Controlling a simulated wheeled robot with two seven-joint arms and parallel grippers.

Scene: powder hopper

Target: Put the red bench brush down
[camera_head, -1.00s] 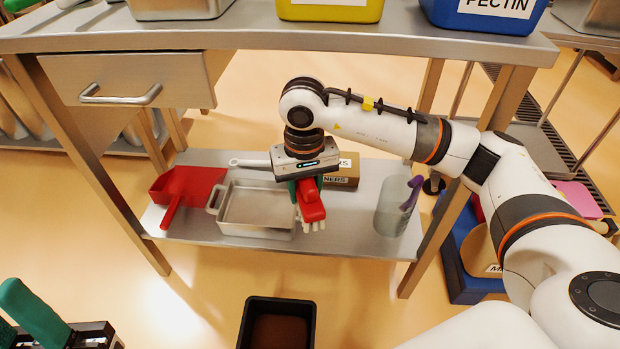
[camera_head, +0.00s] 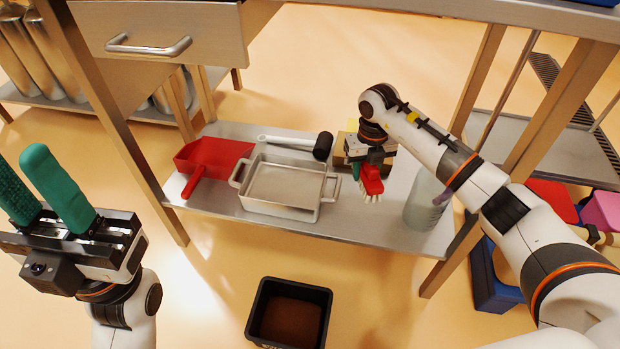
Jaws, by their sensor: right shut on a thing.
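The red bench brush (camera_head: 371,182) with pale bristles is held in my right gripper (camera_head: 370,168), over the lower steel shelf (camera_head: 385,225) of the bench. It is between the steel tray and the clear jug. The gripper is shut on it, and its jaws are partly hidden by the wrist and the brush. I cannot tell whether the bristles touch the shelf. My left gripper (camera_head: 45,190) is at the left, pointing up, with its green fingers apart and nothing between them.
On the shelf are a red scoop (camera_head: 212,156), a steel tray (camera_head: 284,190), a black-headed mallet (camera_head: 322,146), a cardboard box (camera_head: 345,150) and a jug (camera_head: 425,200). A black bin (camera_head: 290,312) with brown powder stands in front. Bench legs flank the shelf.

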